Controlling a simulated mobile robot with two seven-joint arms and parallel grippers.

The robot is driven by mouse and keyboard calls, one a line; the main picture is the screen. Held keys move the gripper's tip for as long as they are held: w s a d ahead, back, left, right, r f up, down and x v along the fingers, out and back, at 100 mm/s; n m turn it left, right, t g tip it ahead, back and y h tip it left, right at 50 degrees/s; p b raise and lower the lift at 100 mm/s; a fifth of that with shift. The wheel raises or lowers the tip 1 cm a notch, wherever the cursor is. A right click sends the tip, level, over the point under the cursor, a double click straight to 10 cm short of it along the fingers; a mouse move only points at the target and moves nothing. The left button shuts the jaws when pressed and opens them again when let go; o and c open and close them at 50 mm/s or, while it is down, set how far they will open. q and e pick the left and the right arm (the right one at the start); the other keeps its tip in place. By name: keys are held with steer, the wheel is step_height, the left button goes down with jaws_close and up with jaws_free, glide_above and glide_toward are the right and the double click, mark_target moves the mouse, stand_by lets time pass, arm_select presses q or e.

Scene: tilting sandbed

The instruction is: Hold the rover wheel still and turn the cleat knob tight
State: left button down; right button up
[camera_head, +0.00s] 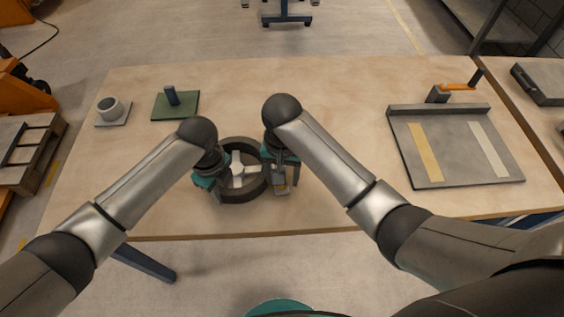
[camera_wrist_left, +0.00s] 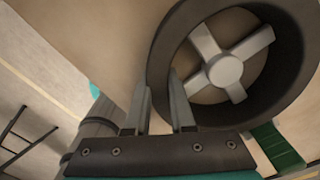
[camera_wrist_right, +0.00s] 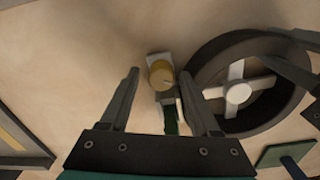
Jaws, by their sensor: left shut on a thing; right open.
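The rover wheel (camera_head: 229,195), a dark ring with pale spokes and hub, lies flat near the table's front edge. It fills the upper right of the left wrist view (camera_wrist_left: 290,95). My left gripper (camera_wrist_left: 160,84) is shut on its rim, one finger inside and one outside. The cleat knob (camera_wrist_right: 160,75), yellow and round, sits on a small grey block (camera_wrist_right: 154,60) beside the wheel. My right gripper (camera_head: 281,177) is open, with its fingers apart on either side of the knob, seemingly above it and not touching. A dark green strip (camera_wrist_right: 171,118) runs from the block between the fingers.
A grey tray with two strips (camera_head: 457,177) lies at the right. An orange-handled piece (camera_head: 458,87) is behind it. The table's back middle is clear.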

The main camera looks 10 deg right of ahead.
arm_select(q)
steer(key=shift+d, duration=0.15)
arm_select(e)
steer(key=n, duration=0.4)
steer(key=shift+n, duration=0.3)
steer(key=n, duration=0.3)
steer(key=shift+n, duration=0.4)
step_height(320, 180, up, 13)
steer(key=n, duration=0.1)
steer(key=shift+n, duration=0.4)
steer(key=shift+f, duration=0.1)
arm_select(q)
steer(key=c, duration=0.7)
jaws_free()
steer(key=shift+r, duration=0.1)
